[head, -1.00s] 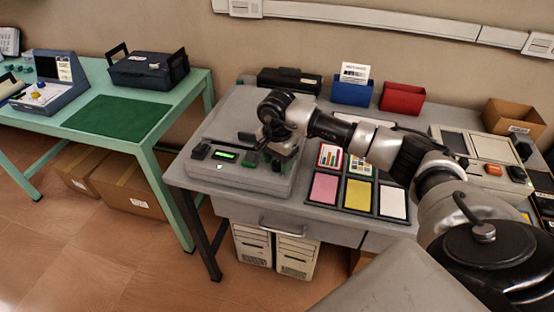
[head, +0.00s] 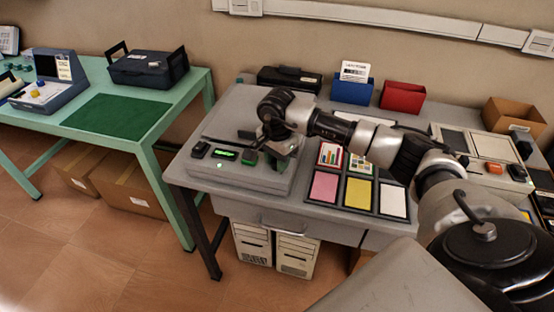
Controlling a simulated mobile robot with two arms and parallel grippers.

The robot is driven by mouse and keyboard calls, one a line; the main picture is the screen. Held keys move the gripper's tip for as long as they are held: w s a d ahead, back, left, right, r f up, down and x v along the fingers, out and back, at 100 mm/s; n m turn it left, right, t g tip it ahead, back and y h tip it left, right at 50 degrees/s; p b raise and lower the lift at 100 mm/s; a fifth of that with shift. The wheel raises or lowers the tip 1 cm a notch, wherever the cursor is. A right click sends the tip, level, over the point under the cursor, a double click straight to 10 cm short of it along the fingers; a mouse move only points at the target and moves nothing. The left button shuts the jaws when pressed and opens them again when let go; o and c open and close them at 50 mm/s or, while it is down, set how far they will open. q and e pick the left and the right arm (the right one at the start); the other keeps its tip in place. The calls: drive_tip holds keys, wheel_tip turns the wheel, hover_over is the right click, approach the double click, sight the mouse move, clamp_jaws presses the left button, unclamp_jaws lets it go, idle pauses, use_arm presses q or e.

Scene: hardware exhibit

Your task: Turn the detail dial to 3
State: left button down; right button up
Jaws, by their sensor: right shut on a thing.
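A grey device (head: 238,175) with a small lit green display (head: 226,153) sits at the left end of the grey table. My right gripper (head: 276,154) reaches down over the right part of this device, its fingers pointing down. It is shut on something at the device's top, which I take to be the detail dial. The dial itself is hidden behind the gripper, so its setting and any numbers cannot be read. My left gripper is not in view.
Right of the device lies a black tray with pink (head: 324,187), yellow (head: 358,192) and white (head: 393,200) cards. Blue (head: 352,91) and red (head: 402,96) bins stand behind. A green table (head: 60,122) stands to the left, with a floor gap between.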

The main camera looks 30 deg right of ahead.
drive_tip(key=m+b, duration=0.1)
drive_tip(key=m, duration=0.5)
drive_tip(key=shift+m, duration=0.3)
drive_tip(key=m+b, duration=0.1)
drive_tip(key=m, duration=1.2)
drive_tip(key=shift+r+m, duration=0.1)
drive_tip(key=shift+m, duration=0.2)
drive_tip(key=m+p, duration=0.1)
drive_tip(key=m, duration=0.5)
drive_tip(key=shift+m, duration=0.4)
drive_tip(key=o, duration=0.9)
